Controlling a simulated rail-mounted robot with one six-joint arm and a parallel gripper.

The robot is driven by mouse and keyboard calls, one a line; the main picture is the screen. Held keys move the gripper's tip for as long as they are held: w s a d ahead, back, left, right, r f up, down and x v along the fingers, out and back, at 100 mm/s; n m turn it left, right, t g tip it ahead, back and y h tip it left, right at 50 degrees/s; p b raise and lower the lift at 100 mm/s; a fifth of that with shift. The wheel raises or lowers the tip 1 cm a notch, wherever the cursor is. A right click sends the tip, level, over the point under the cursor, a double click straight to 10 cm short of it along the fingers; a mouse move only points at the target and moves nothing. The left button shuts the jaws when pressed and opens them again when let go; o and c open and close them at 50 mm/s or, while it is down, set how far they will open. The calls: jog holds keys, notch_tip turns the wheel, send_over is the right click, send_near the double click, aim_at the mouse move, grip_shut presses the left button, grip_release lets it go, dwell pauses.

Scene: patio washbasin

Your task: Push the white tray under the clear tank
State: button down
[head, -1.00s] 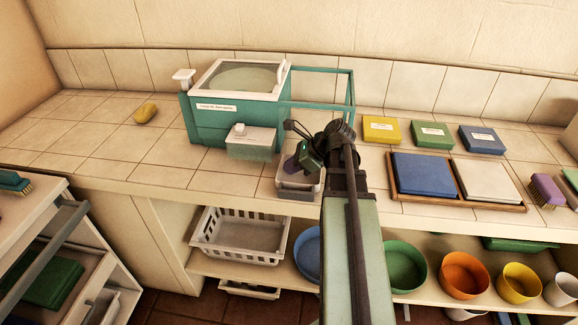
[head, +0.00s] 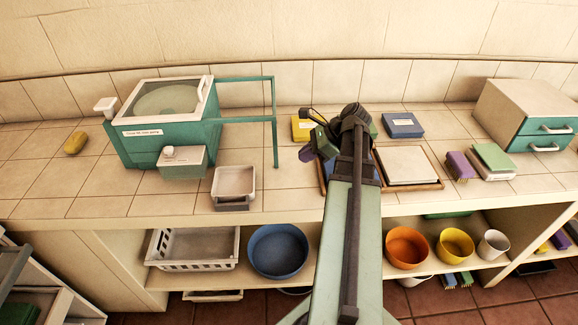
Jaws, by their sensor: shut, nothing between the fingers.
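The white tray (head: 235,181), a small open box with a grey front, stands empty on the tiled counter near its front edge. The clear tank (head: 183,165), a small see-through greenish box with a white knob on top, is at the front of the teal machine (head: 150,150). The tray is right of the tank and slightly nearer the front edge, not under it. My gripper (head: 307,153) is shut and empty, to the right of the tray and apart from it, above the counter near the blue board. My arm hides part of that board.
A teal frame (head: 275,120) stands right of the machine. Yellow (head: 302,127) and blue (head: 403,125) boxes, a white board (head: 405,165) and a drawer cabinet (head: 530,115) are farther right. Bare tiles lie between tray and gripper.

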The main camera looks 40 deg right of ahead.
jog(key=b, duration=0.8)
send_near(255, 179)
jog(key=f, duration=0.2)
jog(key=a+f, duration=0.1)
jog(key=f, duration=0.1)
jog(key=shift+s, duration=0.35)
jog(key=w+a, duration=0.1)
jog(key=w+a+p, duration=0.1)
jog(key=shift+w+a+r, duration=0.2)
jog(key=shift+a, duration=0.2)
jog(key=shift+w+a, duration=0.2)
jog(key=shift+a, duration=0.05)
jog(key=shift+w, duration=0.1)
